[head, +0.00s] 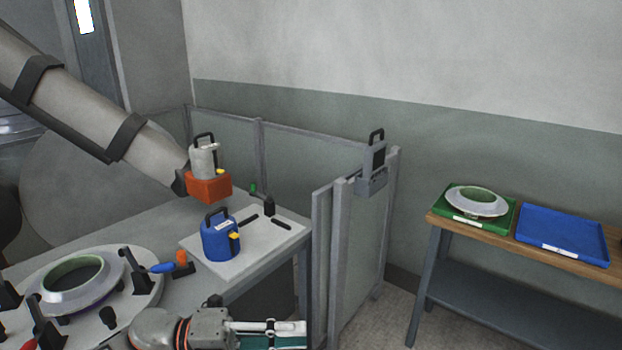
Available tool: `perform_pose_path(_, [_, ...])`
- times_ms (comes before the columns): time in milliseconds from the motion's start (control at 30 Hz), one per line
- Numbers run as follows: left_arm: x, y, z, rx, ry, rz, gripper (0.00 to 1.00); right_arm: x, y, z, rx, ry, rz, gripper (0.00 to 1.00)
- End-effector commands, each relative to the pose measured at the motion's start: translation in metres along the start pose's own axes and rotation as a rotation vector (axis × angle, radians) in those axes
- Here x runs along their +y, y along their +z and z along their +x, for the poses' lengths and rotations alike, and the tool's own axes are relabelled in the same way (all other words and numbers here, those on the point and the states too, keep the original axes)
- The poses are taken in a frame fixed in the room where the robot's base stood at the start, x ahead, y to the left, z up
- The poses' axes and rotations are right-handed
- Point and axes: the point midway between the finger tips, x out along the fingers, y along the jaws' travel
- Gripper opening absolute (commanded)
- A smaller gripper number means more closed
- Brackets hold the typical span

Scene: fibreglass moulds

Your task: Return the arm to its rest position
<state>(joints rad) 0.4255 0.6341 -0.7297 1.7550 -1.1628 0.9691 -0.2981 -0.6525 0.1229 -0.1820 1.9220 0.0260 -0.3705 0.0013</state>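My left gripper (286,334) is at the bottom edge of the head view, in front of the grey bench. It points right and is partly cut off by the frame edge. A pale finger and a teal and white part show at its end. I cannot tell whether its fingers are open or shut, or whether the teal part is something held. Its wrist has an orange ring. It is below and to the right of the round mould plate (140,300). My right gripper is not in view.
A blue handled tool (219,243) stands on a pale board (252,265) near the gripper. A thick grey pipe reaches in from upper left, near an orange holder (209,187). Grey partition panels stand right of the bench. A side table holds green (506,223) and blue (562,237) trays.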

Motion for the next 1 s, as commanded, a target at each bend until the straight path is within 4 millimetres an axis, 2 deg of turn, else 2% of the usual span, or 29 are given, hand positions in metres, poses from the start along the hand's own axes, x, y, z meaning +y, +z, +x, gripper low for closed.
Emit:
perform_pose_path(33, [0.000, 0.000, 0.006, -0.075, -0.070, -0.075, 0.22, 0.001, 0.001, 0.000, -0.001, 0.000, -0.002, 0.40])
perform_pose_path(133, [0.001, 0.013, 0.006, -0.248, -0.191, -0.232, 0.22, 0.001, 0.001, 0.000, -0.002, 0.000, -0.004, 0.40])
perform_pose_path(267, [0.025, 0.028, -0.014, -0.489, -0.310, -0.464, 0.22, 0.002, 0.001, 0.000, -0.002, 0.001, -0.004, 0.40])
perform_pose_path(367, [0.060, 0.032, -0.040, -0.681, -0.374, -0.661, 0.22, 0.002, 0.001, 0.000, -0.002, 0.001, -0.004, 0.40])
perform_pose_path(467, [0.107, 0.022, -0.072, -0.875, -0.415, -0.871, 0.22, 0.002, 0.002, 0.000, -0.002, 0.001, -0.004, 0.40])
perform_pose_path(567, [0.161, -0.005, -0.105, -1.066, -0.431, -1.085, 0.22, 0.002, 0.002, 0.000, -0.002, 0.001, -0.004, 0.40])
perform_pose_path(700, [0.227, -0.060, -0.144, -1.287, -0.422, -1.347, 0.22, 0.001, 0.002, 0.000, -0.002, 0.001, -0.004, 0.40])
perform_pose_path(833, [0.269, -0.113, -0.168, -1.433, -0.400, -1.531, 0.22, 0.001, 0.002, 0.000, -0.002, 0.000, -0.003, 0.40])
perform_pose_path(900, [0.283, -0.136, -0.176, -1.487, -0.388, -1.601, 0.22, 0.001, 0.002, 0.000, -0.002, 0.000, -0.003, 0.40])
perform_pose_path(1000, [0.296, -0.158, -0.183, -1.536, -0.373, -1.663, 0.22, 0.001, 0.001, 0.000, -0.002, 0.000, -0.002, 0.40])
